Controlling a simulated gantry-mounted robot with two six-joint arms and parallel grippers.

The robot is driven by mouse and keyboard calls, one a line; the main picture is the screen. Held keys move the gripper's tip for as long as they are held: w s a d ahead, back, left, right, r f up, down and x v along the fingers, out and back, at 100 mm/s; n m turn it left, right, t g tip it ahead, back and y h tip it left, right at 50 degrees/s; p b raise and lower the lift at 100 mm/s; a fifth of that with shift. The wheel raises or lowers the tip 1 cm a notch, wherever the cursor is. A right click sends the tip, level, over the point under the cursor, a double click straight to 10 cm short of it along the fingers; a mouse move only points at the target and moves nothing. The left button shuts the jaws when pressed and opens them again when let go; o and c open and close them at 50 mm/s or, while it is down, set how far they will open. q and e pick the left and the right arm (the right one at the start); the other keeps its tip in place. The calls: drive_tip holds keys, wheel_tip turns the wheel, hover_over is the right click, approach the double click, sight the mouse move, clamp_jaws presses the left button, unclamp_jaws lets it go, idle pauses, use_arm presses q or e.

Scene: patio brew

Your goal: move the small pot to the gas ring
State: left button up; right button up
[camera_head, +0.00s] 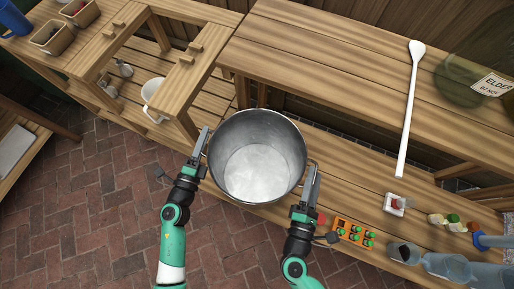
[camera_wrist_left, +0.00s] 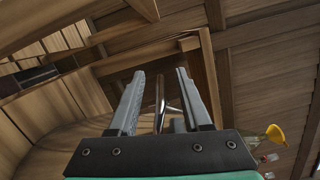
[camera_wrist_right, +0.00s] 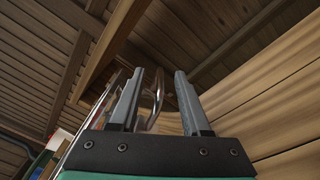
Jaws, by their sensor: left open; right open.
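A round steel pot (camera_head: 257,165), open at the top and seemingly empty, is in the middle of the head view, at the lower wooden bench. I take it for the small pot. My left gripper (camera_head: 202,143) is at its left side, open, with a metal handle loop (camera_wrist_left: 160,103) between the fingers in the left wrist view. My right gripper (camera_head: 312,182) is at its right side, open, with the other handle loop (camera_wrist_right: 153,104) between its fingers in the right wrist view. I see no gas ring; the pot may hide it.
A white pot (camera_head: 153,100) stands on the left shelf. A long white paddle (camera_head: 409,110) and a large glass jar (camera_head: 470,75) are on the upper bench. An orange crate (camera_head: 352,233) and clear jugs (camera_head: 447,266) stand right on the lower bench.

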use_arm(q)
drive_tip(key=shift+x, duration=1.15)
use_arm(e)
drive_tip(key=shift+x, duration=1.15)
use_arm(q)
drive_tip(key=shift+s, duration=0.1)
use_arm(e)
drive_tip(key=shift+s, duration=0.1)
use_arm(q)
clamp_jaws()
use_arm(e)
clamp_jaws()
